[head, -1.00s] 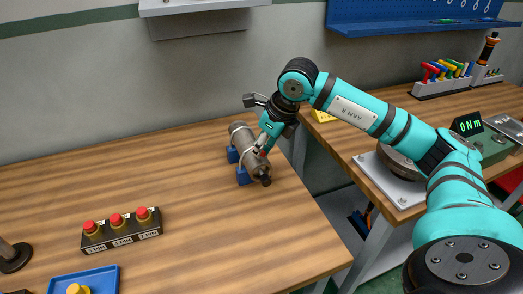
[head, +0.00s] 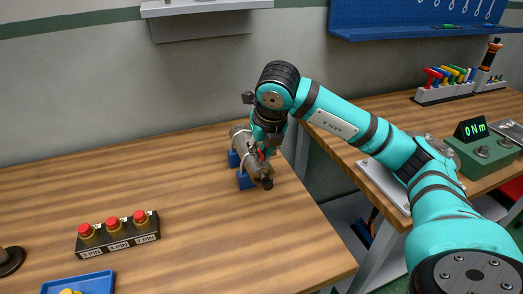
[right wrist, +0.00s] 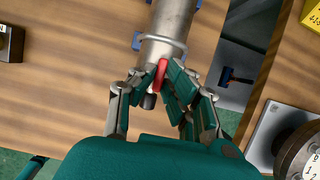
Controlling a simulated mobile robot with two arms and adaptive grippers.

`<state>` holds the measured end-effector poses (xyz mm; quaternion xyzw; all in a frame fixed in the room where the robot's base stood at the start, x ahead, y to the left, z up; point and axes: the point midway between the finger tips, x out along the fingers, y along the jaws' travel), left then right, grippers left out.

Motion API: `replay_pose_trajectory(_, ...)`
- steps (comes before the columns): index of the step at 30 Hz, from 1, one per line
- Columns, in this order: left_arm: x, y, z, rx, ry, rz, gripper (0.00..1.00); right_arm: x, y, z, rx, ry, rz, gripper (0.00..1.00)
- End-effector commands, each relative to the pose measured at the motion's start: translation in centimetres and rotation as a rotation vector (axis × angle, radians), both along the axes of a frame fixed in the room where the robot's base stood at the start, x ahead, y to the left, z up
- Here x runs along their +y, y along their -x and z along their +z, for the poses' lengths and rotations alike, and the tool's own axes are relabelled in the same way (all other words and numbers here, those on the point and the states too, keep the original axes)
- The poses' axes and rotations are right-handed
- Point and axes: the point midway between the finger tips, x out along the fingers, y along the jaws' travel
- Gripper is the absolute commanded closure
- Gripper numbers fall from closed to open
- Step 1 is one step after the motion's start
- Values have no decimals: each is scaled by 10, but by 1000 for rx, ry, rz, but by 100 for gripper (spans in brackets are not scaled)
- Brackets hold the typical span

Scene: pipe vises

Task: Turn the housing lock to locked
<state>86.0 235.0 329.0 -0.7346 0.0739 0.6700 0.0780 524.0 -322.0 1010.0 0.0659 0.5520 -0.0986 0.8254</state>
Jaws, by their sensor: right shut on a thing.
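The housing (head: 240,140) is a grey metal cylinder lying in blue supports (head: 246,180) near the right edge of the left table. It also shows in the right wrist view (right wrist: 172,22), with a wire-like band around it. A red lever (right wrist: 161,74), which looks like the housing lock, is on its near end. My right gripper (right wrist: 160,80) is shut on the red lever, its fingers to either side. In the head view my right gripper (head: 264,150) comes down over the housing and hides part of it. My left gripper is not in view.
A black block with several red-topped plugs (head: 118,233) and a blue tray (head: 78,284) are at the left front. A torque display (head: 471,130) stands on the right table. The table between block and housing is clear.

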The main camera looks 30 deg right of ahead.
Motion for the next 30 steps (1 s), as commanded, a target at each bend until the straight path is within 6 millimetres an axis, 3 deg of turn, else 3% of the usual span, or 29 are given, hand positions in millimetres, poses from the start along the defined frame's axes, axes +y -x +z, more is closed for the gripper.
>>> replay_pose_trajectory(14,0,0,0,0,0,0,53,0,-1,2,-5,0,-17,100)
replay_pose_trajectory(15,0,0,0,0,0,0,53,-1,-1,2,-5,0,-17,87)
replay_pose_trajectory(20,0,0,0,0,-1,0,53,0,-1,1,-4,0,-16,67)
replay_pose_trajectory(30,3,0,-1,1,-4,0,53,1,1,6,-4,0,-14,67)
